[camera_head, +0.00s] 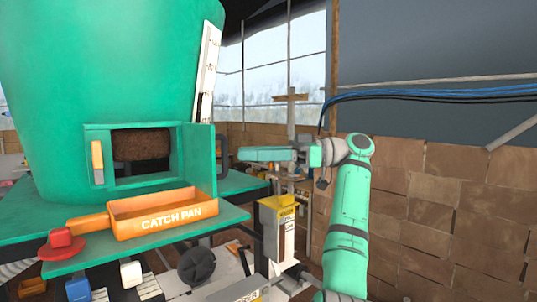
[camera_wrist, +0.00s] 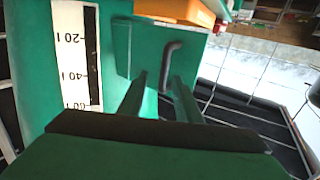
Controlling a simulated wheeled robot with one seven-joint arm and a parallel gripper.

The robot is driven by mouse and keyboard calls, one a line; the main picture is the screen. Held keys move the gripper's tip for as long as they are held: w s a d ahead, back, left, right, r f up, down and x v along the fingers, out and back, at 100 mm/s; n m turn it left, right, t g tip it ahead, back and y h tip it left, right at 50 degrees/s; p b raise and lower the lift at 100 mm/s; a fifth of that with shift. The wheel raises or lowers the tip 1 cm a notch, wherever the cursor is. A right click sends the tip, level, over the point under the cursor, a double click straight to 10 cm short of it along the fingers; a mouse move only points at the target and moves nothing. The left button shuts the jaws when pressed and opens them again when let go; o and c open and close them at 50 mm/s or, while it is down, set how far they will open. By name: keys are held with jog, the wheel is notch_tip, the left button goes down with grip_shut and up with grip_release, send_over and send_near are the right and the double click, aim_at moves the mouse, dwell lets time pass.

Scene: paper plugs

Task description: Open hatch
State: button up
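The hatch (camera_head: 198,160) is a green panel at the right side of a box-like opening on the large green tank (camera_head: 110,60). The opening is uncovered, and brown material (camera_head: 142,145) shows inside. A dark curved handle (camera_head: 222,148) sticks out from the panel's right face; it also shows in the wrist view (camera_wrist: 172,60). My gripper (camera_head: 242,155) is just right of the handle, pointing left at it. In the wrist view my gripper's fingers (camera_wrist: 160,85) are apart, with the handle's near end appearing between their tips. I cannot tell whether they touch it.
An orange catch pan (camera_head: 160,213) sits on the green ledge below the opening. A red knob (camera_head: 62,240) is at the ledge's left front. A yellow-topped box (camera_head: 277,225) stands below my gripper. A white scale strip (camera_wrist: 78,60) is on the tank.

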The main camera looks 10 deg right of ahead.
jog(key=d, duration=0.4)
jog(key=shift+s+d, duration=0.15)
jog(key=shift+d, duration=0.25)
jog(key=shift+d, duration=0.1)
